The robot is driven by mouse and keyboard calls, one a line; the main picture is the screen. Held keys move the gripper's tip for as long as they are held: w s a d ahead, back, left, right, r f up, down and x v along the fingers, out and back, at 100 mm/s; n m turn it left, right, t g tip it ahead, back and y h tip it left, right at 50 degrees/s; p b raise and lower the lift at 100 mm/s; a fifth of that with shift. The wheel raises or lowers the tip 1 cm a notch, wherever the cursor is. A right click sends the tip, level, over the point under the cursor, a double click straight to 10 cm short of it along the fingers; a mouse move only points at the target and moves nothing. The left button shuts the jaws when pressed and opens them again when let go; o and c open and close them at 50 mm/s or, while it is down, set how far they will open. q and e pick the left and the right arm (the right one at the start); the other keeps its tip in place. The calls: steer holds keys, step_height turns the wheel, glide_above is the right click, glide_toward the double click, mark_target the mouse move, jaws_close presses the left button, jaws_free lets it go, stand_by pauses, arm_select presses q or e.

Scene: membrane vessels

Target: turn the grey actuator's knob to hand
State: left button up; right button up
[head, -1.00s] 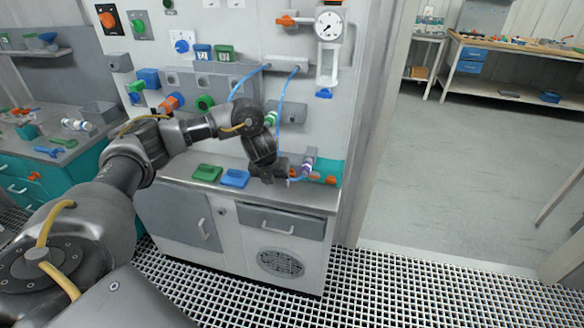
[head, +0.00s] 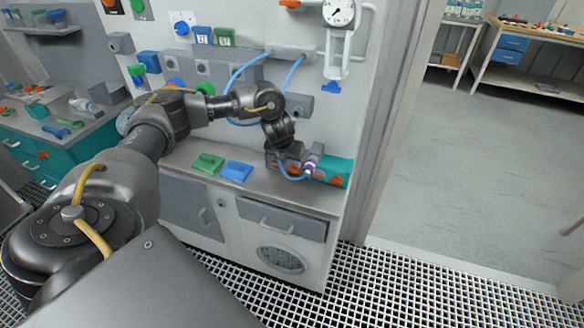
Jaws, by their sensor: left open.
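My left gripper (head: 284,164) is low over the right part of the counter, beside a purple-and-white fitting (head: 313,158) with a blue hose. Its fingertips are small and dark here, and I cannot tell whether they touch the fitting. It appears to hold nothing. A small grey box (head: 299,104) on the wall panel, just right of my left wrist, may be the grey actuator. I cannot make out its knob, and my arm covers part of the panel beside it. My right gripper is not in view.
A teal box (head: 340,168) with orange parts sits at the counter's right end. Green (head: 208,163) and blue (head: 236,171) pieces lie on the counter (head: 180,158). Blue hoses hang from a grey bar (head: 291,53). A gauge (head: 338,13) is above. Open floor (head: 450,170) lies right.

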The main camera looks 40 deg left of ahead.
mark_target(292, 171)
arm_select(q)
steer(key=x, duration=0.4)
steer(key=shift+w+f, duration=0.2)
steer(key=shift+f, duration=0.15)
steer(key=shift+w+f, duration=0.25)
steer(key=shift+f, duration=0.3)
steer(key=shift+a+f, duration=0.1)
steer(key=shift+f, duration=0.1)
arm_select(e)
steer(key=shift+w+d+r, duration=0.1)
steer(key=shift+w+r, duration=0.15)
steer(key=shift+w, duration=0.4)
arm_select(q)
steer(key=c, duration=0.7)
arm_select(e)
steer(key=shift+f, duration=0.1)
